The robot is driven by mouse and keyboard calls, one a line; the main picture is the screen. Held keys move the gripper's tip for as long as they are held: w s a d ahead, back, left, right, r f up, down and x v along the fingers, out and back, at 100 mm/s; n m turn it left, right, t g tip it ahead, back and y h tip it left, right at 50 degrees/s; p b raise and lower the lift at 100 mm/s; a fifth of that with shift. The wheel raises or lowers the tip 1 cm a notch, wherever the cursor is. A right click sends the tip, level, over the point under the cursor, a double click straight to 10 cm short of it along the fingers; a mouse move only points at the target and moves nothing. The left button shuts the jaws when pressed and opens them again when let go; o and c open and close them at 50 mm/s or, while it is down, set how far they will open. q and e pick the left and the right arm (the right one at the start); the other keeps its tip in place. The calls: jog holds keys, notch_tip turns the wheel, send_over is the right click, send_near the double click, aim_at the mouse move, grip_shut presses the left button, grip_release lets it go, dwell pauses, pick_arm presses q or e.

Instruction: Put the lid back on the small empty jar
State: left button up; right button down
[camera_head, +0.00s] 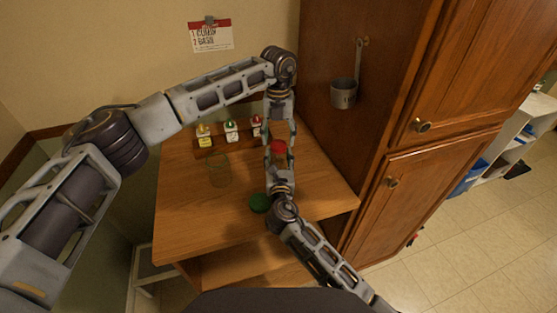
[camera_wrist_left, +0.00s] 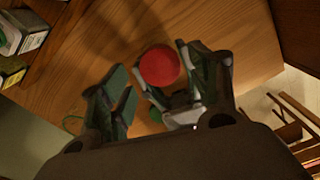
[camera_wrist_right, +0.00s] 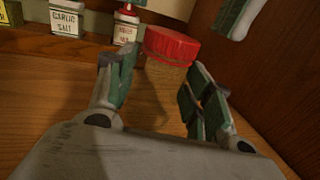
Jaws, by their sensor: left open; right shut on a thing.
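A red lid (camera_head: 278,147) sits at the top of a small clear jar that hardly shows against the wood; I cannot tell whether it is fully seated. My right gripper (camera_head: 279,164) is shut on the jar below the red lid, and the lid stands above its fingertips in the right wrist view (camera_wrist_right: 171,45). My left gripper (camera_head: 280,134) is open, pointing down just above the lid. In the left wrist view the red lid (camera_wrist_left: 160,65) shows between its fingers, nearer the right one. A green lid (camera_head: 259,203) lies on the table near my right wrist.
A larger open glass jar (camera_head: 218,171) stands on the wooden table (camera_head: 190,224) at left. Several spice bottles (camera_head: 231,131) stand at the back. A wooden cabinet (camera_head: 340,130) closes off the right side, with a metal cup (camera_head: 343,93) hanging on it. The front left of the table is clear.

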pick_arm(q)
jog(key=shift+f, duration=1.15)
jog(key=shift+c, duration=0.4)
jog(key=c, duration=1)
jog(key=shift+o, duration=0.2)
jog(key=shift+m, duration=0.3)
jog(key=m, duration=0.3)
jog(key=shift+m, duration=0.3)
jog(key=m, duration=0.4)
jog(key=o, duration=1.2)
